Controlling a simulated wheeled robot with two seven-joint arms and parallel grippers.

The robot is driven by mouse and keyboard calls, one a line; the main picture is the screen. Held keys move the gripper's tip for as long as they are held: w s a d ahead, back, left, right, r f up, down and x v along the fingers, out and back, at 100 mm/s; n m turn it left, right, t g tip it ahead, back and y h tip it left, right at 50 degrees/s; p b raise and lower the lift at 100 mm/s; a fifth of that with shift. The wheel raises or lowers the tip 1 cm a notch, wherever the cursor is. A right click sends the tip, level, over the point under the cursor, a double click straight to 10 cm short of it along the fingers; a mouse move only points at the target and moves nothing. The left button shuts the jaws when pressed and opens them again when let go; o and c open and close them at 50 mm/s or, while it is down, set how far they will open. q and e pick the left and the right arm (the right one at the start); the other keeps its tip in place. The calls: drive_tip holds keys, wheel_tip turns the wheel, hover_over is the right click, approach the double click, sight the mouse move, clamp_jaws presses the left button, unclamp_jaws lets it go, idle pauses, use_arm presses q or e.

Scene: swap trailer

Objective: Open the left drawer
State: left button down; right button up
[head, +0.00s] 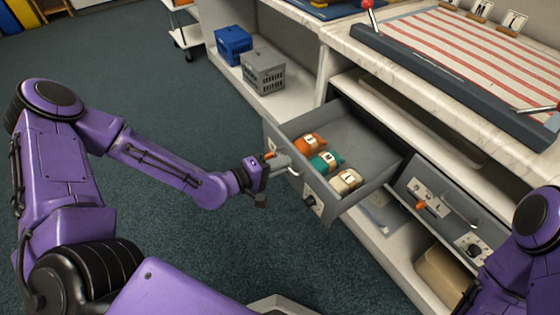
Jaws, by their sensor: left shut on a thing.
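The left drawer (352,204) stands pulled out from the counter, and its inside shows. Three rolled items lie in it: an orange one (308,143), a teal one (325,162) and a cream one (346,182). My left gripper (284,162) is at the drawer's front panel, shut on its handle (294,171); the fingers partly hide the grip. My right arm comes in at the right edge, but its gripper is not in view.
A closed drawer (432,208) with an orange-marked front is to the right. A blue crate (233,44) and a grey crate (263,72) sit on the low shelf. A striped board (470,60) lies on the counter. The carpet (190,120) left of the drawer is clear.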

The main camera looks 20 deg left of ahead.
use_arm(q)
drive_tip(key=c, duration=1.2)
unclamp_jaws()
drive_tip(key=p+v, duration=0.6)
drive_tip(key=v, duration=0.4)
drive_tip(key=shift+s+a, duration=0.2)
drive_tip(key=shift+s, duration=0.1)
